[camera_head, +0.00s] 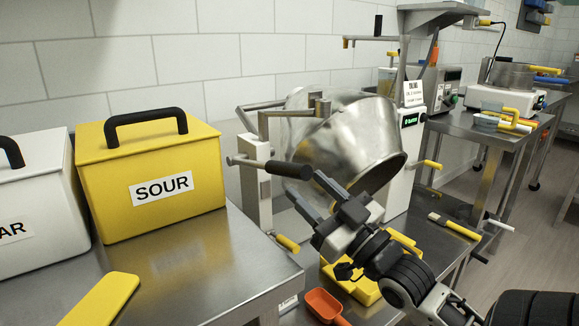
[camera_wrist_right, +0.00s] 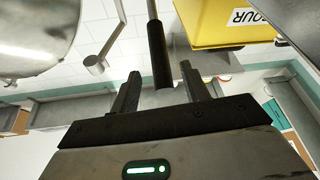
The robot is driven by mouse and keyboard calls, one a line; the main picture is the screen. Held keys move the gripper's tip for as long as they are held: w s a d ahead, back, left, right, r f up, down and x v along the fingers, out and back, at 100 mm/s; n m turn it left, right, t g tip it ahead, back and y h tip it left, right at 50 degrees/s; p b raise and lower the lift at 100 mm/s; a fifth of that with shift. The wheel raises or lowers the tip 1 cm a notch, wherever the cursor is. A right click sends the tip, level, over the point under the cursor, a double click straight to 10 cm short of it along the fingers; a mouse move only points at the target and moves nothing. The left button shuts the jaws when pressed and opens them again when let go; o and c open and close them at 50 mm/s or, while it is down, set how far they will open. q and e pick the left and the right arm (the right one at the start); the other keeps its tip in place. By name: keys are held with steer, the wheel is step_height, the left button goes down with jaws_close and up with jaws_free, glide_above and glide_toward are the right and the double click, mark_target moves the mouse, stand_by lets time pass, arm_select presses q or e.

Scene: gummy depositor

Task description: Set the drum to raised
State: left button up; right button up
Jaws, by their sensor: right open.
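The steel drum (camera_head: 345,140) hangs tilted in its frame at the centre of the head view, and its side shows at upper left in the wrist view (camera_wrist_right: 35,35). A lever with a black grip (camera_head: 288,170) sticks out at the drum's left. My right gripper (camera_head: 306,190) is open, its fingers pointing at the end of this grip. In the right wrist view the black grip (camera_wrist_right: 158,55) reaches down between the two open fingers (camera_wrist_right: 160,70); I cannot tell whether they touch it. My left gripper is not in view.
A yellow SOUR bin (camera_head: 150,220) and a white bin (camera_head: 35,240) stand on the steel counter at left. An orange scoop (camera_head: 323,304) lies below my right arm. A yellow-handled brush (camera_head: 455,226) lies on the lower table. The control unit (camera_head: 410,120) stands right of the drum.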

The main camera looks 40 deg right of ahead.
mark_target(290, 168)
steer(key=x, duration=0.6)
jaws_close()
steer(key=shift+r+p, duration=0.15)
steer(key=shift+p, duration=0.25)
